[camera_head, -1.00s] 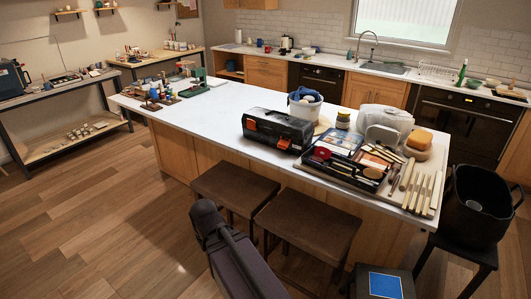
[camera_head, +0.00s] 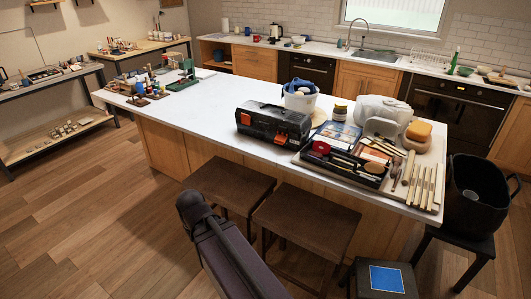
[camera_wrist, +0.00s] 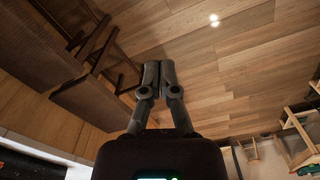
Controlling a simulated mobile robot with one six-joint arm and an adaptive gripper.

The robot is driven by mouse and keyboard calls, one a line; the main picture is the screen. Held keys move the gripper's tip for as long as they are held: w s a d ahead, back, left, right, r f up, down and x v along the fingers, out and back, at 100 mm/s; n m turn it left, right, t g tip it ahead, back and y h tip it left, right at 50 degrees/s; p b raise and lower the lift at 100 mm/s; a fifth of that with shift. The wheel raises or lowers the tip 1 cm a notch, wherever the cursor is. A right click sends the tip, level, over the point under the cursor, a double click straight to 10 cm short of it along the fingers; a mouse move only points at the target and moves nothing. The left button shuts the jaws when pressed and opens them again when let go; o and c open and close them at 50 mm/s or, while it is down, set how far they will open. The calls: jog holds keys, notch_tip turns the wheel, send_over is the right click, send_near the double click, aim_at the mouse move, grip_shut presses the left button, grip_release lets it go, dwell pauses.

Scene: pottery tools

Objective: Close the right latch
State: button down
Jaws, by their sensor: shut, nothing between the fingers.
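The toolbox (camera_head: 262,121) is black with a grey lid and stands on the white island counter. Its front shows two orange latches: the left latch (camera_head: 245,118) and the right latch (camera_head: 281,137). They are too small to tell for sure whether each is open or shut. My gripper (camera_wrist: 159,70) shows in the wrist view with its two dark fingers together and nothing between them. It is over the wooden floor, apart from the toolbox. The toolbox is not recognisable in the wrist view. In the head view my arm is in front of the stools.
Two brown stools (camera_head: 232,186) (camera_head: 306,222) stand before the island counter (camera_head: 205,105). A black bin (camera_head: 476,200) stands at the right. Counter left of the toolbox is clear.

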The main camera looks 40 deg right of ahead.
jog(key=w+d+f+n+t+h+b, duration=0.3)
jog(key=w+d+n+h, duration=0.45)
jog(key=w+d, duration=1)
jog(key=w+d+r+n+h+b, duration=0.1)
jog(key=w+d+n, duration=0.2)
jog(key=d+n, duration=0.2)
jog(key=w+d+r+n+t+h+b, duration=0.1)
jog(key=d+n, duration=0.4)
jog(key=d, duration=0.7)
jog(key=w+d+r+n+t+h+b, duration=0.1)
jog(key=w+d+r+n+h+b, duration=0.1)
jog(key=w+d+n, duration=0.3)
jog(key=w+d+r+b, duration=0.1)
jog(key=d, duration=0.3)
jog(key=shift+w+d, duration=0.1)
jog(key=shift+d, duration=0.1)
